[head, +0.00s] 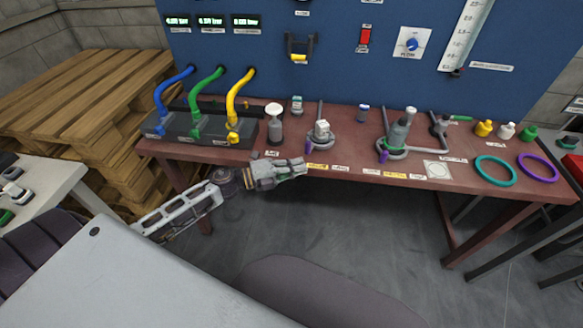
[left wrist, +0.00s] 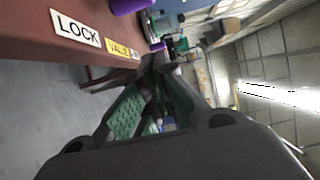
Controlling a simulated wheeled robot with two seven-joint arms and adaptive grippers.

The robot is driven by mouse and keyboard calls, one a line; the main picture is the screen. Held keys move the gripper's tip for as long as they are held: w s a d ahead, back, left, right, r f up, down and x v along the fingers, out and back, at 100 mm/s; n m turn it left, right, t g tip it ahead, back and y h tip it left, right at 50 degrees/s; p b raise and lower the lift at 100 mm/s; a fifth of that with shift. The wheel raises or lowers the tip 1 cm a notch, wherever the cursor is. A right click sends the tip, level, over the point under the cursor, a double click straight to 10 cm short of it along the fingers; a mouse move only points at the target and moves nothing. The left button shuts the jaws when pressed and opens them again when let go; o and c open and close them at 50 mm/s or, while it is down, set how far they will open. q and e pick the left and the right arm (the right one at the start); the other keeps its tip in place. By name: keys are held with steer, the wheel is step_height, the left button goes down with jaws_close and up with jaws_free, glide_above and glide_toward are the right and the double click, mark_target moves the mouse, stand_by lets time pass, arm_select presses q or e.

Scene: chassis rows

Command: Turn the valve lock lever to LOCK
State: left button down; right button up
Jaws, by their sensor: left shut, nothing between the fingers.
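A valve fixture (head: 322,133) with a pale block on a round grey base stands on the red-brown bench, with a purple-ended lever (head: 310,145) at its front left. A white LOCK label (left wrist: 77,28) and a yellow VALVE label (left wrist: 118,47) lie along the bench edge; the yellow one also shows in the head view (head: 318,166). My left gripper (head: 303,166) is shut and empty at the front edge, close to the labels and just in front of the lever. In the left wrist view, a purple part (left wrist: 128,5) is cut off at the top. My right gripper is not in view.
A second fixture (head: 396,140) with a purple-ended lever stands to the right. Teal (head: 495,170) and purple rings (head: 538,167) lie at right. The blue panel (head: 350,75) rises behind.

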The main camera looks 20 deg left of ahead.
mark_target(308, 154)
arm_select(q)
steer(key=w, duration=0.2)
steer(key=w+d, duration=0.2)
steer(key=w, duration=0.1)
steer(key=shift+w, duration=0.35)
steer(key=shift+w+a, duration=0.2)
steer(key=shift+a, duration=0.25)
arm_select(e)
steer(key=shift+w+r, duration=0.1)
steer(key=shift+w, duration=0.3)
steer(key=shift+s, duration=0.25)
arm_select(q)
steer(key=shift+w+a, duration=0.3)
steer(key=shift+a, duration=0.6)
steer(key=shift+r, duration=0.1)
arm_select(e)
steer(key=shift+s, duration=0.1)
